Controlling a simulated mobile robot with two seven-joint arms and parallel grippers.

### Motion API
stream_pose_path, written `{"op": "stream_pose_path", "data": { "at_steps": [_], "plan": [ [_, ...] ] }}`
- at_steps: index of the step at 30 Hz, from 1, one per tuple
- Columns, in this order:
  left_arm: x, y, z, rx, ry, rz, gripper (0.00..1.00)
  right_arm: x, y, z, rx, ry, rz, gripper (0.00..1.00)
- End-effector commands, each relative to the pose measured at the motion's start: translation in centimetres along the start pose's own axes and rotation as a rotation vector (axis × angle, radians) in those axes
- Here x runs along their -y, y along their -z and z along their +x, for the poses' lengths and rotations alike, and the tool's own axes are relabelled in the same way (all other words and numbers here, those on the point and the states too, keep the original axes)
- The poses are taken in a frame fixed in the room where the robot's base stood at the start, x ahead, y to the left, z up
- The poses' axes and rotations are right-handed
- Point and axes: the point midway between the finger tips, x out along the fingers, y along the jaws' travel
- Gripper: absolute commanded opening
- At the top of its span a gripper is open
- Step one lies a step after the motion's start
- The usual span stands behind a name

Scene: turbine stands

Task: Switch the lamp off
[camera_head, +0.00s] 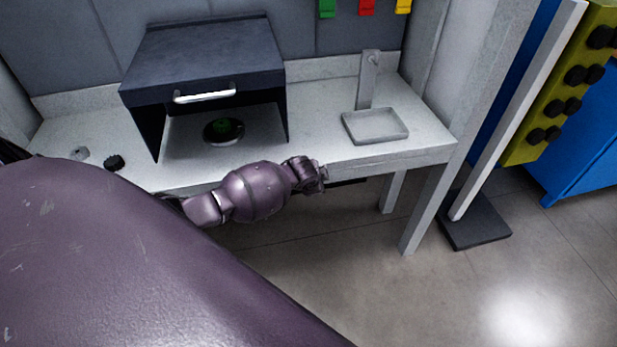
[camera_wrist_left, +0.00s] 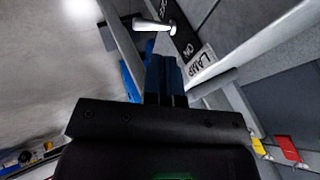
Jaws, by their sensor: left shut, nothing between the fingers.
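In the left wrist view, a dark lamp switch panel (camera_wrist_left: 184,40) carries a white LAMP label, the word ON beside it, and partly visible lettering at the far end. A pale metallic lever (camera_wrist_left: 154,25) sticks out sideways from the panel. I cannot tell its setting for sure. My left gripper (camera_wrist_left: 166,75) is shut and empty, its fingertips pointing toward the panel, below the lever in the picture and seemingly apart from it. In the head view my purple left arm reaches along the table's front edge; its fingertips are not clear there. The lamp and my right gripper are not seen.
Two small knobs lie at left. A yellow-green rack (camera_head: 560,90) and white post (camera_head: 515,115) stand at right. Floor in front is clear.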

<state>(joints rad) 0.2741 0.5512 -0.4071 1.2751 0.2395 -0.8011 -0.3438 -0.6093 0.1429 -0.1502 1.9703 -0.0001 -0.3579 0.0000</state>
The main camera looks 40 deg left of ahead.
Motion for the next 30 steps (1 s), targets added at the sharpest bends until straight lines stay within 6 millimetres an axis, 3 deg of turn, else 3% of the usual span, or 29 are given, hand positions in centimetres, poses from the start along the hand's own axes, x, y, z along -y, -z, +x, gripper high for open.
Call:
{"op": "stream_pose_path", "data": {
  "at_steps": [3, 8, 21, 30],
  "plan": [
    [0.7, 0.4, -1.0, 0.002, -0.002, 0.000, 0.00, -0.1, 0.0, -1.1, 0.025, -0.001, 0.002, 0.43],
    [0.2, 0.2, -2.6, 0.001, 0.000, 0.002, 0.00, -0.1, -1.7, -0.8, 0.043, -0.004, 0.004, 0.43],
    [-0.6, 0.2, -8.3, -0.001, 0.000, 0.001, 0.00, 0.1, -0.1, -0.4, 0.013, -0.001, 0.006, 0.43],
    [-0.9, 0.2, -10.4, 0.000, -0.001, 0.001, 0.00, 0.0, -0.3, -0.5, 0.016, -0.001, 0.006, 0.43]
  ]
}}
